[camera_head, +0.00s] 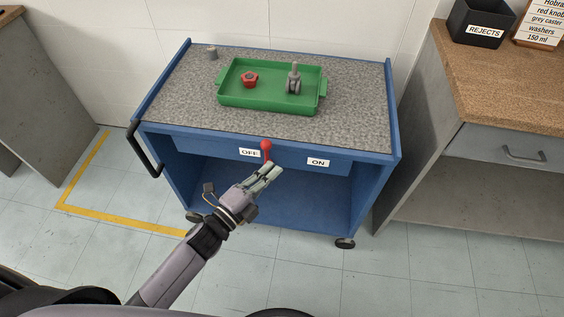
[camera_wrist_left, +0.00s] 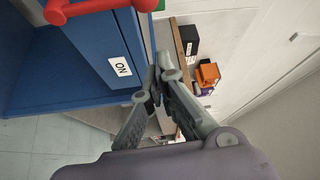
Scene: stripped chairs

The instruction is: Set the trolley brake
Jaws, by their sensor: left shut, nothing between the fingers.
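The blue trolley (camera_head: 376,185) stands against the wall with a grey speckled top. Its red-knobbed brake lever (camera_head: 266,146) is on the front panel, between the OFF label (camera_head: 250,153) and the ON label (camera_head: 318,162), close to OFF. My left gripper (camera_head: 277,168) is shut and empty, just below and right of the red knob. In the left wrist view the red lever (camera_wrist_left: 95,8) is at the top left, apart from my fingertips (camera_wrist_left: 157,75); the ON label (camera_wrist_left: 120,66) also shows there. My right gripper is not in view.
A green tray (camera_head: 268,100) on the trolley holds a red knob part (camera_head: 250,79) and a grey caster (camera_head: 294,80). A small grey piece (camera_head: 212,53) lies at the back left. A wooden-topped bench (camera_head: 500,90) with a REJECTS bin (camera_head: 482,22) stands right. Yellow tape (camera_head: 85,170) marks the floor.

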